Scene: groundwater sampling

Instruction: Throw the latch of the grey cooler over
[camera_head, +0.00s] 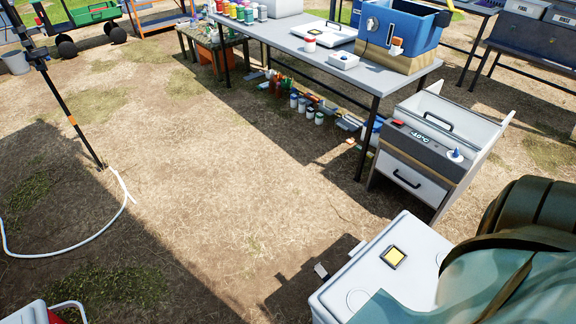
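A light grey cooler (375,285) with a closed lid stands at the bottom right, cut off by the lower edge. Its lid carries a square yellow label with a dark frame (394,257). Two small pale tabs stick out along its far left side, a nearer one (321,271) and a farther one (357,248). They look like latches, but I cannot tell whether they are fastened. A large bulky green and teal shape hides the cooler's right part. Neither of my grippers is in view.
A white freezer box (429,182) with a "-40°C" display stands behind the cooler. A long table (293,44) holds bottles and a blue device (398,34). A white hose (75,247) lies at left. The dry ground in the middle is clear.

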